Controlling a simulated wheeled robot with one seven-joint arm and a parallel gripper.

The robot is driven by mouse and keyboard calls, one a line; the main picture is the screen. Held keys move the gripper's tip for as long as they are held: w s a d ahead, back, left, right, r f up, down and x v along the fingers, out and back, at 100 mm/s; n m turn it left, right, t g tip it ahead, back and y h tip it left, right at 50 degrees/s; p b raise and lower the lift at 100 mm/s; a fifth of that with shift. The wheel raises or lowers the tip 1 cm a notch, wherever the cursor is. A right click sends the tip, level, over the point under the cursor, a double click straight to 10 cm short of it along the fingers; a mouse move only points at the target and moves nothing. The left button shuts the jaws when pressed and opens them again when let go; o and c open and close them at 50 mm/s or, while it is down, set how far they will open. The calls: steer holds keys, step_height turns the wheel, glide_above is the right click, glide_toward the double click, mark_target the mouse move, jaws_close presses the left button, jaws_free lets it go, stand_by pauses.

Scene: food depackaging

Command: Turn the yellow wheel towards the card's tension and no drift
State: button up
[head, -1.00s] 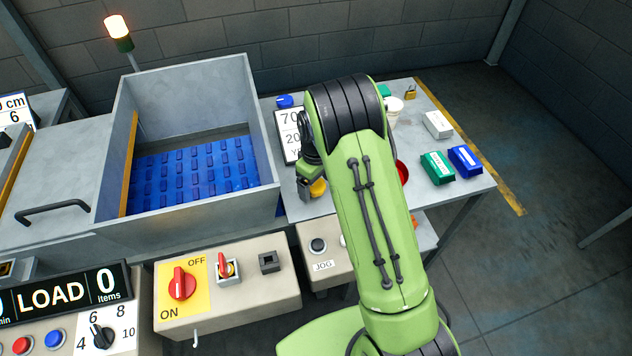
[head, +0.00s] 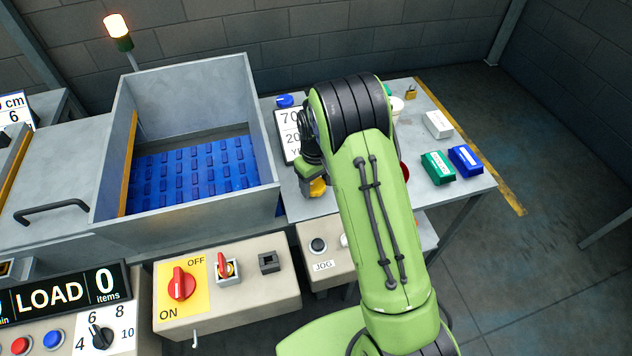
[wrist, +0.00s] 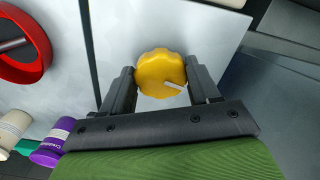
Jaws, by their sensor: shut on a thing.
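The yellow wheel (wrist: 158,70) is a scalloped knob with a pale pointer mark, seen between the two dark fingers of my gripper (wrist: 160,84) in the wrist view. My gripper is shut on it. In the head view the yellow wheel (head: 317,188) shows only partly beneath my gripper. The card (head: 288,130) is white with a dark frame and stands behind the wheel. It reads "70" and "20", with more text below; my arm hides its right part, so the full values cannot be read.
A red ring-shaped wheel (wrist: 22,45) and a purple container (wrist: 52,142) lie to the left in the wrist view. A green box (head: 437,167), a blue box (head: 465,160) and a white box (head: 438,124) stand on the bench's right side. A deep metal bin (head: 205,235) stands left.

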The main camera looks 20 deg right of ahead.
mark_target(315, 185)
steer(key=m, duration=0.6)
steer(key=shift+b, duration=0.3)
steer(key=shift+a+r+m, duration=0.1)
steer(key=shift+m, duration=0.2)
steer(key=o, duration=1.1)
steer(key=shift+c, duration=0.2)
step_height(315, 185, up, 16)
steer(key=p, duration=0.2)
steer(key=shift+f, duration=0.2)
